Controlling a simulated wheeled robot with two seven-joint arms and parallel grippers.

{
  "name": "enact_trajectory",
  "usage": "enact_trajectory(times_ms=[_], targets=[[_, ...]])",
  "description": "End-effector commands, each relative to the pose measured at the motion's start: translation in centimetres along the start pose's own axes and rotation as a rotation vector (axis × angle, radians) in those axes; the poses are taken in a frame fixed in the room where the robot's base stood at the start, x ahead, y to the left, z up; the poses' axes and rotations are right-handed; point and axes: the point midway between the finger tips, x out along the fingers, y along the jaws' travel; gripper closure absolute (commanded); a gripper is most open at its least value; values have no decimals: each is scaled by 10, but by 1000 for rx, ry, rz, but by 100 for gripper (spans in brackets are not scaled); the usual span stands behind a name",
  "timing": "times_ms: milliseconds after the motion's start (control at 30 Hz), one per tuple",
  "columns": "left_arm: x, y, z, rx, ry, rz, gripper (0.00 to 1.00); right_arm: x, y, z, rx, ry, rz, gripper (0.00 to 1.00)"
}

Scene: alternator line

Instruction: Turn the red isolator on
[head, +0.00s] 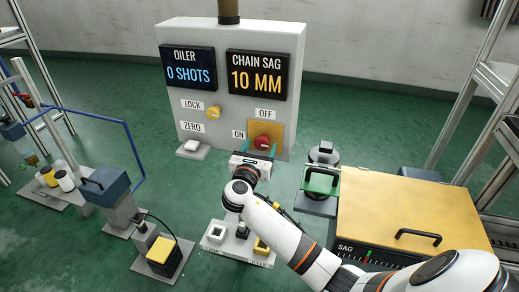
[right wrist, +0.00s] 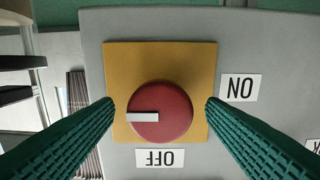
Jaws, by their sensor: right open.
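The red isolator (head: 264,141) is a round red knob on a yellow square plate (head: 277,128), low on the front of the grey panel. In the right wrist view the red knob (right wrist: 172,127) has one white bar on its left side, pointing left, away from the ON label (right wrist: 240,88) at the right. The OFF label (right wrist: 160,158) is below it there; that view is upside down. My right gripper (right wrist: 160,101) is open, its green fingers on either side of the knob with a visible gap on each side. My left gripper is not in view.
The grey panel (head: 220,38) also carries a yellow LOCK knob (head: 213,112), a white ZERO button (head: 193,146) and two displays reading 0 SHOTS and 10 MM. A yellow-topped box (head: 410,205) stands at the right.

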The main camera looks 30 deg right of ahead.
Motion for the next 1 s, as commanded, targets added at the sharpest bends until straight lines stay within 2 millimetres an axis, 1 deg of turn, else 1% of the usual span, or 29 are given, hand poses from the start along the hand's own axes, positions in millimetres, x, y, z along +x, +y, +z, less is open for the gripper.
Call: enact_trajectory(times_ms=[133, 167, 400, 433, 633, 767, 1000], targets=[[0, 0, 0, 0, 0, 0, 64, 0, 0, 0, 0, 0, 0, 35], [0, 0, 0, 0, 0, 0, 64, 0, 0, 0, 0, 0, 0, 38], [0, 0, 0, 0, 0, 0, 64, 0, 0, 0, -1, 0, 0, 77], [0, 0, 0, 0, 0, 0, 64, 0, 0, 0, 0, 0, 0, 79], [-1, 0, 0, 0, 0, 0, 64, 0, 0, 0, 14, 0, 1, 79], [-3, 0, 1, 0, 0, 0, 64, -1, 0, -1, 53, 0, 1, 79], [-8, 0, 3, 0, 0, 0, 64, -1, 0, -1, 209, -2, 0, 79]])
